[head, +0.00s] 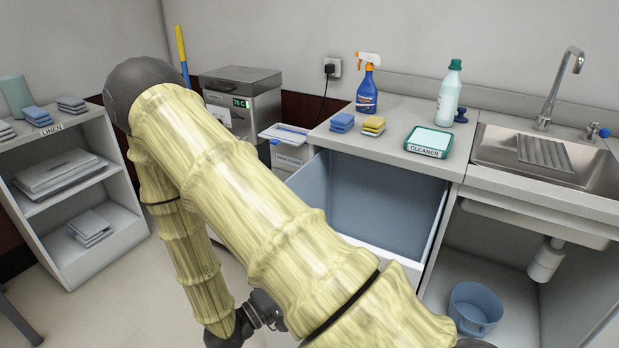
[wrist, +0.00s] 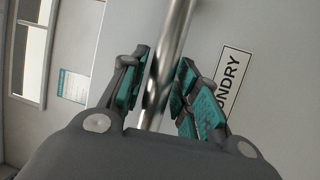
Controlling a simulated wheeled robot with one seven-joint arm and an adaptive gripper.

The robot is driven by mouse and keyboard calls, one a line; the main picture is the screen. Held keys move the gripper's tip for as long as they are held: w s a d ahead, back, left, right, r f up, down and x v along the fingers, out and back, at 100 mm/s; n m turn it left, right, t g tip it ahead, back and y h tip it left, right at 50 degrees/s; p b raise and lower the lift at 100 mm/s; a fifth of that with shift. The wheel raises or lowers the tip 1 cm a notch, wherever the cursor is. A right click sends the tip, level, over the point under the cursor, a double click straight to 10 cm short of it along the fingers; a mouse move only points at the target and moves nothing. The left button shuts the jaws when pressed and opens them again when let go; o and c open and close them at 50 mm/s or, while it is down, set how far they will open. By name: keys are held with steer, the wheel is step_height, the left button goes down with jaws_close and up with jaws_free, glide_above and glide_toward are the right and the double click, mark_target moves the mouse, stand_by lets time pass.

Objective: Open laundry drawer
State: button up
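The laundry drawer (head: 385,200) stands pulled out below the counter, its blue inside showing empty where visible. My pale yellow arm covers much of its front in the head view. In the wrist view, the drawer's grey front (wrist: 275,75) carries a label (wrist: 231,80) reading "NDRY", the rest hidden by a finger. A round metal bar handle (wrist: 176,35) runs between the teal pads of my gripper (wrist: 163,78). The fingers are closed in on both sides of the bar. In the head view, my gripper is low in the picture, mostly hidden by my arm.
The counter holds a spray bottle (head: 367,88), a cleaner bottle (head: 448,98), sponges (head: 373,125) and a green tray (head: 428,141). A sink (head: 550,155) is right, with a blue bucket (head: 476,308) below. A linen shelf (head: 75,190) stands left.

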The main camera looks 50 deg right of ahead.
steer(key=v, duration=1.2)
stand_by(0.5)
steer(key=w+d+f+n+t+y, duration=0.15)
steer(key=f+t+y, duration=0.35)
steer(key=f, duration=0.5)
steer(key=w+d+f+n+t+y, duration=0.15)
steer(key=f+t+y, duration=0.3)
steer(key=f, duration=0.55)
steer(key=s+a+f+g+y, duration=0.4)
steer(key=s+a+f+y, duration=0.55)
steer(key=s, duration=0.45)
step_height(320, 180, up, 12)
steer(key=s+a+g+p, duration=0.1)
steer(key=s+p, duration=0.1)
steer(key=p, duration=1)
steer(key=shift+s+a+r+y, duration=0.15)
steer(key=shift+s+a+y, duration=0.05)
steer(key=shift+y, duration=0.1)
